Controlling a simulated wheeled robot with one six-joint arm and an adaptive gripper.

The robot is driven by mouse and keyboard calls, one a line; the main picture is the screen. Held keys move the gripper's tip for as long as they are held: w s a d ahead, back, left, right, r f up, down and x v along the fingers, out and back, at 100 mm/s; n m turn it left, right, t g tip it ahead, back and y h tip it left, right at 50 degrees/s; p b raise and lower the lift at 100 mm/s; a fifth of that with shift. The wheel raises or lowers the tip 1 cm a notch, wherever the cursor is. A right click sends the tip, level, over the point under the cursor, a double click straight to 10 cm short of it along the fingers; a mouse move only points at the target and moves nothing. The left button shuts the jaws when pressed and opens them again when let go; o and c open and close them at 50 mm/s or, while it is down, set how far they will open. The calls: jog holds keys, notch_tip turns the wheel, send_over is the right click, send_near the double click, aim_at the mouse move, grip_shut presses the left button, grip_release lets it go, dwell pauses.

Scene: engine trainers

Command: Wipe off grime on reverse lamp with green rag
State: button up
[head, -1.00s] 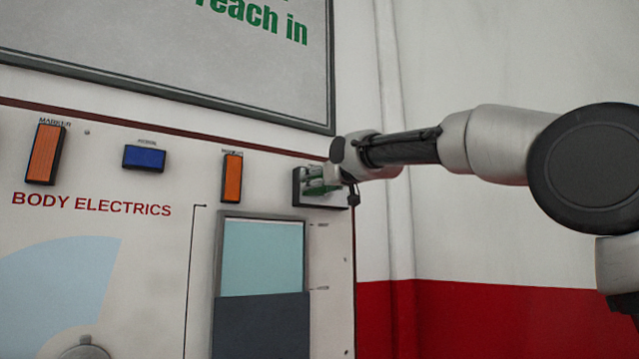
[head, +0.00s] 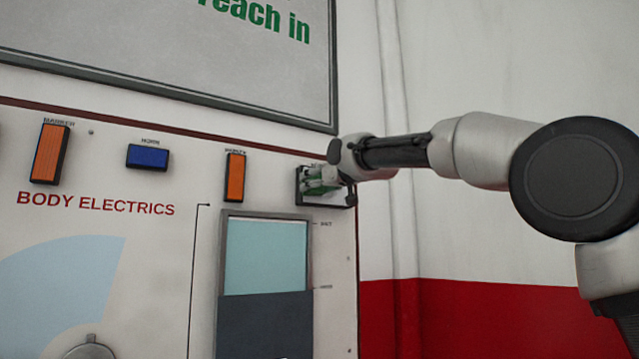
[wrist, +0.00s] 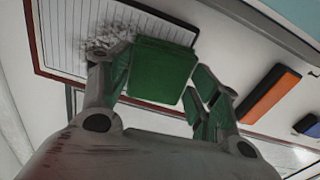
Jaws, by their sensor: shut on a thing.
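The reverse lamp (head: 302,192) is a dark-framed box at the right end of the panel's top row. In the wrist view the lamp (wrist: 62,30) shows a white ribbed lens, with a grey, speckled grime patch (wrist: 106,40) near its edge. My gripper (head: 330,178) is at the lamp and covers part of it. In the wrist view my gripper (wrist: 160,78) is shut on the green rag (wrist: 162,68), a folded block between the fingers. The rag overlaps the lens's edge beside the grime. I cannot tell whether it presses on the lens.
An orange lamp (head: 235,177), a blue button (head: 148,157) and an orange marker lamp (head: 50,153) stick out left of the reverse lamp. A framed sign (head: 170,45) hangs above. A teal and dark display (head: 265,258) is below. The wall at right is clear.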

jog(key=shift+w+a, duration=0.1)
jog(key=shift+w, duration=0.1)
jog(key=shift+w+d, duration=1.1)
jog(key=shift+d, duration=0.55)
jog(key=shift+w+d, duration=1.1)
jog(key=shift+d, duration=0.6)
jog(key=shift+w+d, duration=1.1)
jog(key=shift+d, duration=0.55)
jog(key=shift+a, duration=0.15)
jog(key=shift+s+a+f, duration=0.1)
jog(key=shift+s+a, duration=0.4)
jog(key=shift+a, duration=0.4)
jog(key=shift+s+a, duration=0.5)
jog(key=shift+a, duration=0.35)
jog(key=shift+c, duration=0.3)
jog(key=s+a, duration=0.4)
jog(key=a, duration=0.2)
jog(key=shift+s+a, duration=0.2)
jog(key=shift+s, duration=0.1)
jog(key=shift+s+d, duration=0.1)
